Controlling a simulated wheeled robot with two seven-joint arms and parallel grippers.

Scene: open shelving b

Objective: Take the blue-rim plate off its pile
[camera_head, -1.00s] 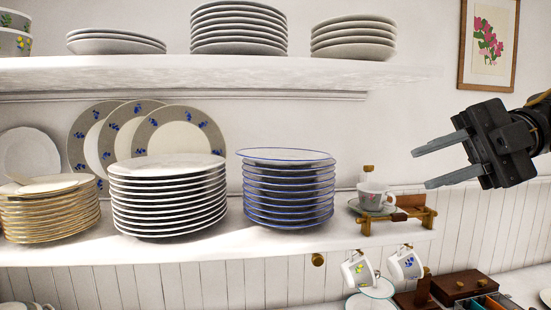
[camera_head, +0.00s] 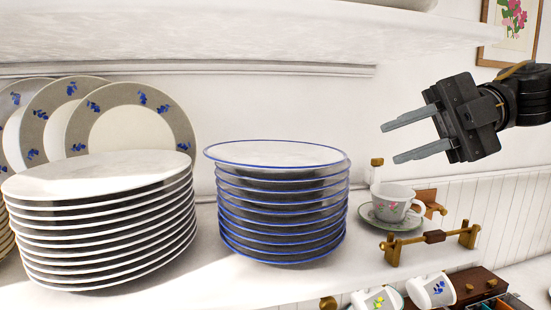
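The blue-rim plate (camera_head: 277,153) is the top one of a pile of blue-rimmed plates (camera_head: 283,222) on the shelf, in the middle of the head view. It lies a little askew on the pile, sticking out to the left. My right gripper (camera_head: 390,142) comes in from the right, to the right of the pile and apart from it. Its two fingers point left, spread with a clear gap and nothing between them. My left gripper is not in view.
A taller pile of white plates (camera_head: 105,225) stands close on the left, with patterned plates (camera_head: 133,112) leaning behind. A cup (camera_head: 396,200) on a saucer and a brass-and-wood rack (camera_head: 430,240) stand right of the pile. An upper shelf (camera_head: 240,40) overhangs the back.

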